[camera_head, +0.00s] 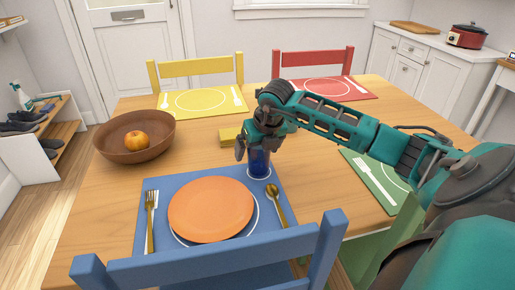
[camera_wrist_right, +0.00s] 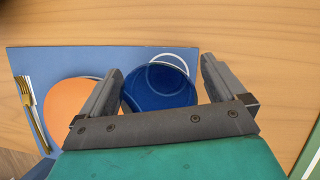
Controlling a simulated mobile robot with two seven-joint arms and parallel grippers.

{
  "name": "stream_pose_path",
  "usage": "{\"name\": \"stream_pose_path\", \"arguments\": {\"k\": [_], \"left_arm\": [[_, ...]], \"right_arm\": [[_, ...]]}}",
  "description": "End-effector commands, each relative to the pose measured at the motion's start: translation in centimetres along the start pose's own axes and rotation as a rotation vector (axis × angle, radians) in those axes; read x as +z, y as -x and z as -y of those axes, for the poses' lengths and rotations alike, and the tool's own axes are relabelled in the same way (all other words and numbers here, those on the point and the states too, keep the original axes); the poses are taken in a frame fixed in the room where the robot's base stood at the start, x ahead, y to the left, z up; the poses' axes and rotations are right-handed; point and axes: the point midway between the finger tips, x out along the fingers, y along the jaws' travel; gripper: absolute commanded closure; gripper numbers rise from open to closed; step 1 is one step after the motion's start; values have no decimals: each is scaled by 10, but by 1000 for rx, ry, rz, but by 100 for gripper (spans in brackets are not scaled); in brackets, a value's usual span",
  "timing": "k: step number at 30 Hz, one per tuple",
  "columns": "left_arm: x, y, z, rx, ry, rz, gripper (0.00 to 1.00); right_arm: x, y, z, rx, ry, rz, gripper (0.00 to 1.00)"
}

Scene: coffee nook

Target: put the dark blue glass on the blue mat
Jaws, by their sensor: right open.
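The dark blue glass (camera_head: 259,165) is upright at the far right corner of the blue mat (camera_head: 148,215), at a white ring printed there. In the wrist view I look down on the glass (camera_wrist_right: 158,92), with the ring showing just beyond it on the mat (camera_wrist_right: 90,60). My right gripper (camera_head: 256,150) is around the upper part of the glass. Its fingers (camera_wrist_right: 161,68) are open on either side, with a clear gap at the right finger; the left finger is close to the glass. The gripper partly hides the glass in the head view. My left gripper is out of view.
An orange plate (camera_head: 210,208) is on the mat, with a fork (camera_head: 150,220) at left and a spoon (camera_head: 277,203) at right, close to the glass. A brown bowl (camera_head: 120,150) with an orange fruit stands left. A yellow block (camera_head: 229,135) lies behind the gripper.

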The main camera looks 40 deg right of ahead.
Motion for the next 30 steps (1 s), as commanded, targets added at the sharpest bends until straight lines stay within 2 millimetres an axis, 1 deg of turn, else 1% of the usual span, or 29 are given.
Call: {"name": "stream_pose_path", "arguments": {"k": [5, 12, 15, 18, 22, 30], "left_arm": [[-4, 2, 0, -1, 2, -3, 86], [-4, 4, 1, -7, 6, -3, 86], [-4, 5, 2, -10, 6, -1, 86], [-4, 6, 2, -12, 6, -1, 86], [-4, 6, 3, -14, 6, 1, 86], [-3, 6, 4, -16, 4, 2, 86]], "right_arm": [[2, 26, 1, -2, 1, 4, 3], [2, 79, 0, -2, 1, 5, 3], [1, 97, 0, -2, 2, 3, 3], [1, 110, 0, -1, 0, 2, 3], [0, 119, 0, 0, 0, 2, 3], [0, 121, 0, 0, 0, 1, 3]]}}
